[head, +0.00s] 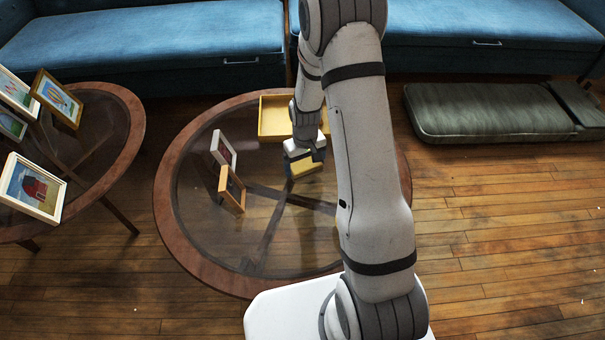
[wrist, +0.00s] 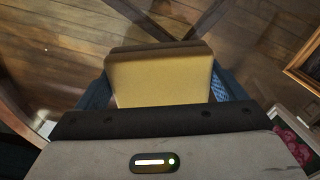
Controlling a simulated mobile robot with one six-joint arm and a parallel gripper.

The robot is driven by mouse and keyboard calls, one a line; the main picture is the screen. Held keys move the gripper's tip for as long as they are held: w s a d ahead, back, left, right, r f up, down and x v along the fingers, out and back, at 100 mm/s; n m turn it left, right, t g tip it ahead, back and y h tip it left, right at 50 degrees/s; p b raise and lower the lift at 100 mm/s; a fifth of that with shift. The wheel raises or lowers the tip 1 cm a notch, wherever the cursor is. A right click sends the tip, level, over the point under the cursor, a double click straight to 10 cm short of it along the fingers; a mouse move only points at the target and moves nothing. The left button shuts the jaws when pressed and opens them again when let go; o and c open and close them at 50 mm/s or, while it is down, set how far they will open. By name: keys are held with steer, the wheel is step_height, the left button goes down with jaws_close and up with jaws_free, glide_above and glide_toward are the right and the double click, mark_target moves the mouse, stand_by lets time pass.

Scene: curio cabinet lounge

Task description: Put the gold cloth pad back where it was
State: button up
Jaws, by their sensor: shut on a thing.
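The gold cloth pad (wrist: 160,78) is between the fingers of my gripper (wrist: 160,97) in the wrist view. The gripper is shut on it. In the head view the pad (head: 306,167) shows as a small gold block under my gripper (head: 304,158), over the round glass table (head: 190,245). Whether the pad touches the glass or hangs just above it I cannot tell. A shallow yellow tray (head: 273,118) stands on the table behind the gripper. My arm hides its right part.
Two picture frames (head: 231,190) stand on the table left of the gripper. Another round table (head: 136,112) at the left holds several framed pictures. Blue sofas (head: 150,45) line the back. A green cushion (head: 490,112) lies on the floor at right. The front glass is clear.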

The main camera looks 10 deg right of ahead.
mark_target(305, 171)
steer(key=shift+f+b, duration=0.55)
steer(key=shift+f, duration=1.1)
steer(key=shift+f, duration=0.15)
steer(key=o, duration=1)
